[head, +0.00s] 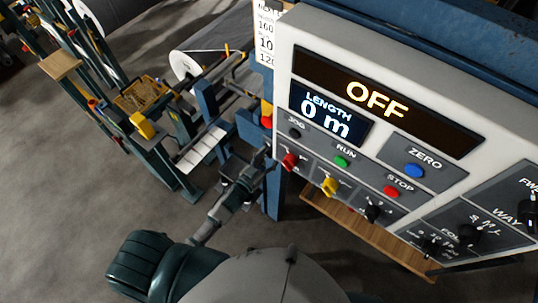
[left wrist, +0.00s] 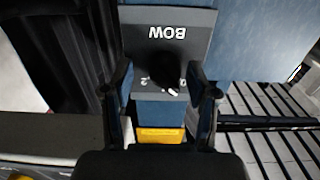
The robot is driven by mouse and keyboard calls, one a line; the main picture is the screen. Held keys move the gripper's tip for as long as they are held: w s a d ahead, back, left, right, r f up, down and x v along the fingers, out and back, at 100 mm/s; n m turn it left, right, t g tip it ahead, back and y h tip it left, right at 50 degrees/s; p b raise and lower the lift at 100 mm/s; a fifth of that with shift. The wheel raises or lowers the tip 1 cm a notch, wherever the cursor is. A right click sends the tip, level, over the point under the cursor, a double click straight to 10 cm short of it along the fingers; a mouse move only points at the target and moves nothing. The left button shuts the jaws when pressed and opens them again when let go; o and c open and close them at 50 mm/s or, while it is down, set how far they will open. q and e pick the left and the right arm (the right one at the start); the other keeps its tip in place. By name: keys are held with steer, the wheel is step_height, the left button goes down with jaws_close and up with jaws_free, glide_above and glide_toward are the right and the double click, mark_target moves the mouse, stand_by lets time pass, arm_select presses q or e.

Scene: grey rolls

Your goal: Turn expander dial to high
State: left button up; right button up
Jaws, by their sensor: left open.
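A grey plate (left wrist: 143,20) marked BOW, upside down in the left wrist view, carries a black dial (left wrist: 168,68) with small white marks around it. I cannot read the dial's full scale or its setting. My left gripper (left wrist: 160,85) is open, with one finger on each side of the dial. Whether the fingers touch it I cannot tell. In the head view my left gripper (head: 262,160) is beside a blue post, left of the control panel (head: 284,62); the dial cannot be made out there. My right gripper is not in view.
The control panel shows OFF and 0 m, with several buttons and black knobs (head: 468,235). A red button (head: 266,122) sits near the blue post (head: 272,195). A wooden shelf (head: 365,232) juts out below the panel. Machinery with a yellow bin stands behind left; grey floor is open at left.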

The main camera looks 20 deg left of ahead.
arm_select(q)
steer(key=shift+w+a, duration=0.1)
steer(key=shift+w, duration=0.05)
steer(key=shift+a, duration=0.3)
steer(key=shift+c, duration=0.8)
steer(key=shift+a, duration=0.1)
steer(key=c, duration=0.8)
jaws_close()
steer(key=shift+d, duration=0.25)
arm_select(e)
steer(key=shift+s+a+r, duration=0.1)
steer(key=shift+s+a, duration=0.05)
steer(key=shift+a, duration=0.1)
